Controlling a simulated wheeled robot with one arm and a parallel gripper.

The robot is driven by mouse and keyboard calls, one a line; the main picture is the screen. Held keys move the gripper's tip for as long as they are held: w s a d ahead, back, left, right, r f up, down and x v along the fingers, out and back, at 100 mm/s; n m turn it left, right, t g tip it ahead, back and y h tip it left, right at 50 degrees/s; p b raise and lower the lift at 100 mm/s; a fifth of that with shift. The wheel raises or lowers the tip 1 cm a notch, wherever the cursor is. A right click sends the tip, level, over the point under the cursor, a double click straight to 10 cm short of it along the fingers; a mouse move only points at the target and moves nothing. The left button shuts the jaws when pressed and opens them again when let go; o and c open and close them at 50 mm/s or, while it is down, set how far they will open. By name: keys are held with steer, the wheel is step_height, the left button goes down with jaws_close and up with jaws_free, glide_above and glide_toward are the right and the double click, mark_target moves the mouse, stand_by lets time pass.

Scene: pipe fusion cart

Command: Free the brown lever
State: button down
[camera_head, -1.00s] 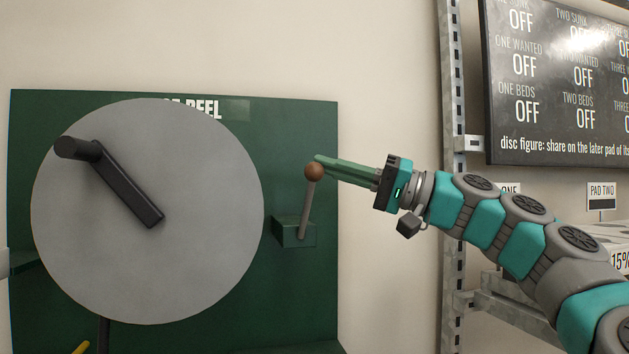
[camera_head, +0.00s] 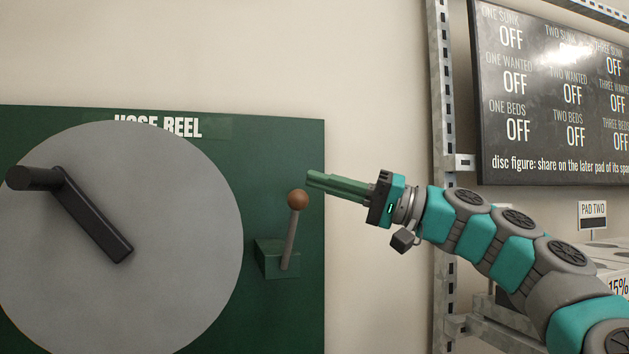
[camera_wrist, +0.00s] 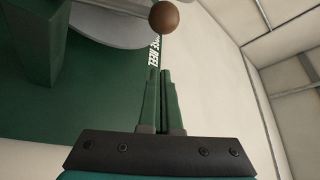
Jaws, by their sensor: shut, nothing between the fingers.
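The brown lever (camera_head: 298,200) has a brown ball on a thin grey rod that rises from a small green box (camera_head: 277,259) on the green hose reel panel. The rod leans slightly, its ball a little right of its foot. My gripper (camera_head: 309,179) is shut and empty, its green fingers pointing left, with the tips just above and right of the ball in the head view. In the wrist view the ball (camera_wrist: 164,17) shows beyond the shut fingers (camera_wrist: 162,72). I cannot tell whether the tips touch the ball; they look apart from it.
A large grey disc (camera_head: 150,290) with a black crank handle (camera_head: 95,215) stands left of the lever on the panel. A metal rack post (camera_head: 441,120), a black board (camera_head: 550,90) with white text and a pad sign (camera_head: 592,214) are at right. Bare wall lies between.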

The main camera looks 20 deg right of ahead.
steer(key=v, duration=0.8)
steer(key=shift+s+d+f, duration=0.2)
steer(key=shift+s+f, duration=0.05)
